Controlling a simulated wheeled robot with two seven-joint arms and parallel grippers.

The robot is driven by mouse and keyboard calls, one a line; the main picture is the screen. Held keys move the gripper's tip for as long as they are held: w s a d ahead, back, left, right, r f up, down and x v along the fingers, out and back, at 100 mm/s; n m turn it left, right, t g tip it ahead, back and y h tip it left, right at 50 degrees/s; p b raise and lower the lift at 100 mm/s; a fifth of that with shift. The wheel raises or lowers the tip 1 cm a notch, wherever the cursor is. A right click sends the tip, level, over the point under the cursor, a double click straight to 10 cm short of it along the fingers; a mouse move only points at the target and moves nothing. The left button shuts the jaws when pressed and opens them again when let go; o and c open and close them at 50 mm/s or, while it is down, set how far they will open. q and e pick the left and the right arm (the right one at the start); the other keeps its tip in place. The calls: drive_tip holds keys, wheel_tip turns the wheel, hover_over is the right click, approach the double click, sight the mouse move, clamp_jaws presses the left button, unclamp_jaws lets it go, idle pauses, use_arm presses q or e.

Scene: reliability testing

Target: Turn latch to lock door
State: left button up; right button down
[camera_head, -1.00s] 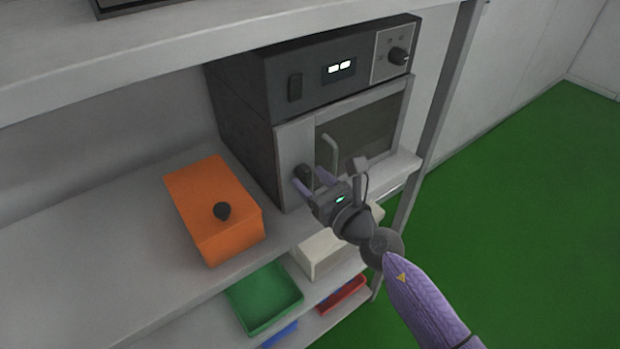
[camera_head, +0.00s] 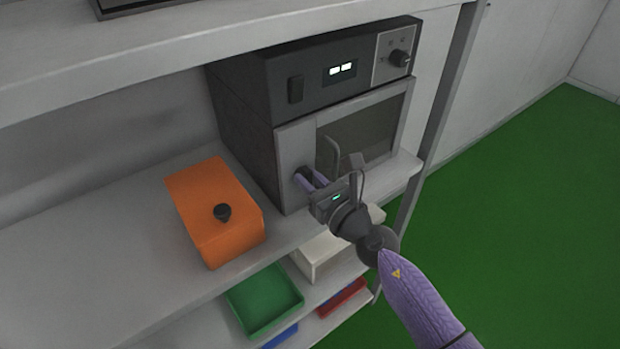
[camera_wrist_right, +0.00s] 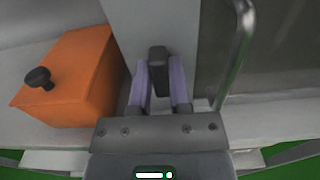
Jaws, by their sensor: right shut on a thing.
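The door (camera_head: 293,142) is the light grey front of a dark oven-like machine (camera_head: 235,115), with a dark window and a bar handle (camera_head: 329,152); it looks closed. The latch is a small dark knob on the door's left part; it shows upright in the right wrist view (camera_wrist_right: 158,58). My right gripper (camera_head: 306,178) has its two purple fingers shut on the latch, one on each side; in the right wrist view the fingertips (camera_wrist_right: 160,70) flank it. The fingers partly hide the latch in the head view. My left gripper is not in view.
An orange box (camera_head: 200,215) with a black knob stands on the shelf (camera_head: 100,250) left of the machine. A green tray (camera_head: 262,298), a white bin (camera_head: 318,255) and a red tray (camera_head: 343,298) sit lower. A shelf post (camera_head: 447,90) rises at the right.

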drive_tip(key=shift+m, duration=0.3)
drive_tip(key=m+p, duration=0.1)
drive_tip(key=m, duration=0.2)
drive_tip(key=shift+r, duration=0.1)
drive_tip(key=m+p, duration=0.1)
drive_tip(key=m, duration=0.4)
drive_tip(key=shift+w+d, duration=0.1)
drive_tip(key=shift+d, duration=0.05)
drive_tip(key=m+p, duration=0.1)
drive_tip(key=m, duration=0.3)
drive_tip(key=shift+m, duration=0.4)
drive_tip(key=m, duration=0.4)
drive_tip(key=shift+f+p, duration=0.3)
drive_tip(key=shift+p, duration=0.1)
drive_tip(key=shift+m, duration=0.3)
drive_tip(key=c, duration=0.6)
unclamp_jaws()
drive_tip(key=shift+d, duration=0.1)
drive_tip(key=shift+o, duration=0.2)
